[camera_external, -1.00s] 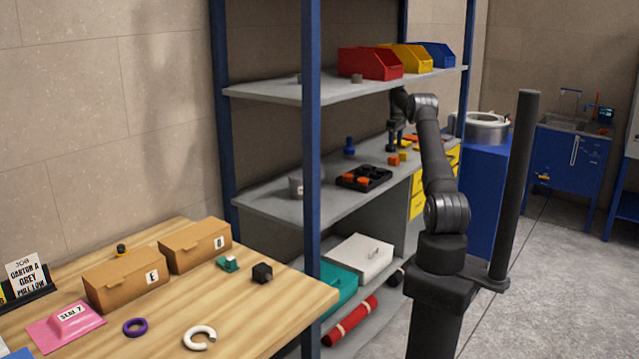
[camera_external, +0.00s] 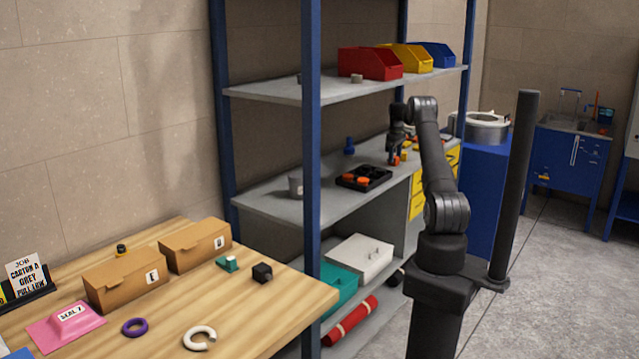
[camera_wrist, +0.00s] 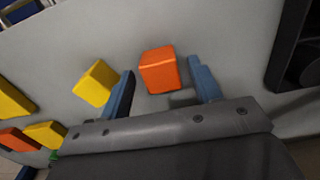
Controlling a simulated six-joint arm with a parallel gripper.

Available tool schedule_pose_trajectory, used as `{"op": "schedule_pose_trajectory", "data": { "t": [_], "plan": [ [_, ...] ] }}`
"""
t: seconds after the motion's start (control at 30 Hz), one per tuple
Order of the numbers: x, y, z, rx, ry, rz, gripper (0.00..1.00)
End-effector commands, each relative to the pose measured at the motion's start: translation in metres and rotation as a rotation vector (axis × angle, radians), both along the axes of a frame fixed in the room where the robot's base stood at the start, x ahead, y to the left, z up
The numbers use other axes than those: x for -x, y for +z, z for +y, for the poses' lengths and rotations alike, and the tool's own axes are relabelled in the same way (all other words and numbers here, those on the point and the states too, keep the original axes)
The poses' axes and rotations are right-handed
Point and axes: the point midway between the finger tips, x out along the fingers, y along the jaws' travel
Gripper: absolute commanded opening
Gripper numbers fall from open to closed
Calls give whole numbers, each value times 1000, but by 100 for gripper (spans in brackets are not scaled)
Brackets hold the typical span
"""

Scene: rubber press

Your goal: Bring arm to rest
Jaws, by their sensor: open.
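My gripper (camera_external: 392,160) is low over the middle shelf, at its right part beside the small blocks. In the wrist view my gripper (camera_wrist: 162,66) shows two blue fingers spread apart. An orange block (camera_wrist: 158,70) lies in the gap between them, with bare space toward the right finger. A yellow block (camera_wrist: 95,83) sits just outside the left finger. Whether either finger touches a block, I cannot tell. In the outside view the fingers partly hide the orange block (camera_external: 397,161).
A black tray (camera_external: 363,178) with orange pieces stands left of my gripper on the shelf (camera_external: 290,208). More yellow and orange pieces (camera_wrist: 45,133) lie at the wrist view's left. The upper shelf (camera_external: 300,92) with bins is above. A dark post (camera_external: 515,190) stands right of my arm.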

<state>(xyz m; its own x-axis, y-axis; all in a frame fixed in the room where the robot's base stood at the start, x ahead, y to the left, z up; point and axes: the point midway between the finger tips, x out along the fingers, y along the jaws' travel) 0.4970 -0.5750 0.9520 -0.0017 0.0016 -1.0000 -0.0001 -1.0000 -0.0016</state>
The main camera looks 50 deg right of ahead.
Motion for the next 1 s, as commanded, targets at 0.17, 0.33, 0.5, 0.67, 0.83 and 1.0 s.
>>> {"op": "schedule_pose_trajectory", "data": {
  "t": [0.17, 0.33, 0.5, 0.67, 0.83, 1.0],
  "plan": [
    [1, 29, -1, 3, 0, -2, 58],
    [1, 37, 0, 2, 0, -1, 58],
    [1, 37, 0, 1, 0, -1, 58],
    [1, 35, 0, 1, 0, 0, 58],
    [1, 16, 0, -2, 0, 2, 58],
    [-4, -17, 1, -1, 0, 1, 58]
  ]
}}
